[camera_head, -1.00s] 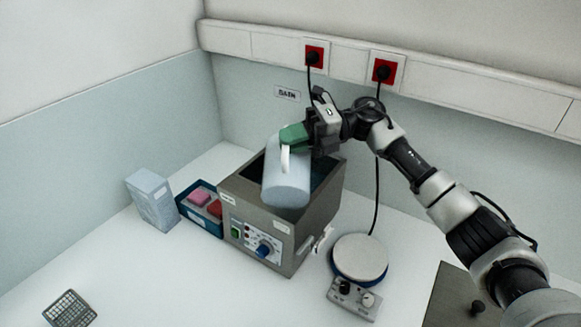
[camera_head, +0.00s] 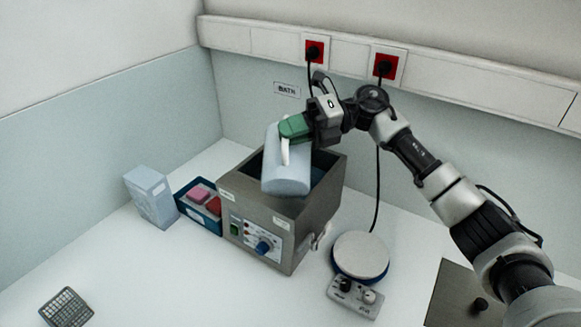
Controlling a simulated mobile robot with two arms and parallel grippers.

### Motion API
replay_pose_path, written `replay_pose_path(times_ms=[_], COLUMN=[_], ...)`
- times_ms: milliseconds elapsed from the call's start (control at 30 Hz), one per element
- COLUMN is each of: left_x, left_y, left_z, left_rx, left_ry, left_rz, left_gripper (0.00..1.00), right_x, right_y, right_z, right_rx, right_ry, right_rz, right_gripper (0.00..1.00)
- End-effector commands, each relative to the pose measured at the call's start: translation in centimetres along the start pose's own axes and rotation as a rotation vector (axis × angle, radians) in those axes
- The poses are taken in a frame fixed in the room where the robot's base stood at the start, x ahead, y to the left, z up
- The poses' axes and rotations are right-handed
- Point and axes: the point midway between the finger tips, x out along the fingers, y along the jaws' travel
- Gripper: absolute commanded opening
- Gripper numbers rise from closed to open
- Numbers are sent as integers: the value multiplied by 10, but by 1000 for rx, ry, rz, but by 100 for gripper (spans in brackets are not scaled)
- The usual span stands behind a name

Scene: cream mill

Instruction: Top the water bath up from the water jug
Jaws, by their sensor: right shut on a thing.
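The water bath (camera_head: 313,226) is a grey steel box with an open top, a control panel with a blue knob, and a dark inside. The water jug (camera_head: 287,178) is pale blue with a white handle. It is tilted above the bath's opening and hides part of it. My right gripper (camera_head: 298,127), with green fingers, is shut on the jug at its upper end. I cannot see any water flowing or the level in the bath. My left gripper is not in view.
A round-topped hotplate (camera_head: 361,256) stands right of the bath. A blue tray (camera_head: 186,205) with pink and red blocks and a pale carton (camera_head: 152,196) stand left. A wire basket (camera_head: 67,308) lies front left. The front middle of the bench is clear.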

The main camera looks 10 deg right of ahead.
Motion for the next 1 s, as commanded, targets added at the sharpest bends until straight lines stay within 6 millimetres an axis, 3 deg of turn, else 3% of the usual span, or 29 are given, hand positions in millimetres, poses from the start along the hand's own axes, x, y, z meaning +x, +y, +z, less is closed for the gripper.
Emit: replay_pose_path(times_ms=[33,700,1000], left_x=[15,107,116], left_y=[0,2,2], left_z=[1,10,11], left_rx=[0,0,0], left_ry=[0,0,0], left_rz=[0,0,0], left_gripper=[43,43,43], right_x=[1,3,2], right_y=[-2,38,52], right_z=[-2,-8,-6], right_rx=[-59,-901,-1082], right_ry=[-1,-2,-2], right_rz=[-23,-369,-445], right_gripper=[0,0,0])
